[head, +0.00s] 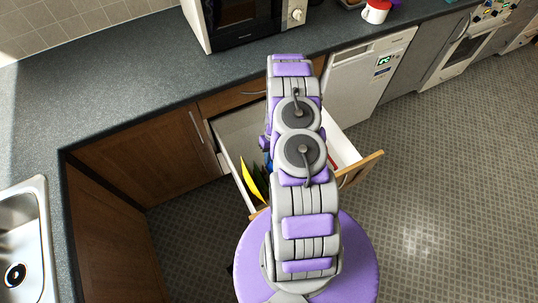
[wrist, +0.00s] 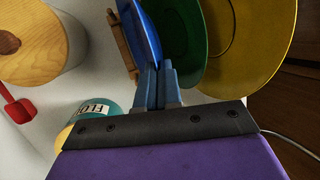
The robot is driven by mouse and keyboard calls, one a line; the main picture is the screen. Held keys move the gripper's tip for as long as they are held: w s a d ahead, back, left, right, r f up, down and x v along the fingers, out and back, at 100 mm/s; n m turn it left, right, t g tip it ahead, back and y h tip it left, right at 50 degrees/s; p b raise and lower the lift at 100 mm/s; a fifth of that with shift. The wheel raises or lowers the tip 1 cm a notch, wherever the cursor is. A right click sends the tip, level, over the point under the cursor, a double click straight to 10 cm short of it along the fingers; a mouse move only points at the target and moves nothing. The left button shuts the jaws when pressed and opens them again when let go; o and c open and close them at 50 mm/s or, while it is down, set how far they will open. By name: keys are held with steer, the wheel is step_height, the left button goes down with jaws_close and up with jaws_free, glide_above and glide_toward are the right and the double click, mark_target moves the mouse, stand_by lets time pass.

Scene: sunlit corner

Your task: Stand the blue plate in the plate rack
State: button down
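The blue plate (wrist: 143,28) is on edge in the wrist view, seen nearly edge-on. My gripper (wrist: 158,68) has its two fingers close together at the plate's lower rim, and they look shut on it. A piece of wood (wrist: 121,42), seemingly part of the plate rack, shows just left of the blue plate; most of the rack is hidden. A green plate (wrist: 185,40) and a yellow plate (wrist: 250,45) stand on edge to the right of it. In the head view my arm hides the gripper and most of the blue plate, and the yellow plate (head: 252,182) shows.
The plates are inside an open drawer (head: 235,178). A round wooden thing (wrist: 40,40), a red thing (wrist: 18,110) and a teal container with lettering (wrist: 98,112) lie left in the wrist view. A counter (head: 120,90) and microwave (head: 245,22) stand behind the drawer.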

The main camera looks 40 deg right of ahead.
steer(key=shift+f, duration=0.2)
steer(key=c, duration=1.2)
jaws_free()
steer(key=p+v, duration=0.2)
steer(key=v, duration=1.5)
steer(key=shift+d+r+p, duration=0.1)
steer(key=shift+r+p, duration=0.05)
steer(key=shift+p, duration=0.2)
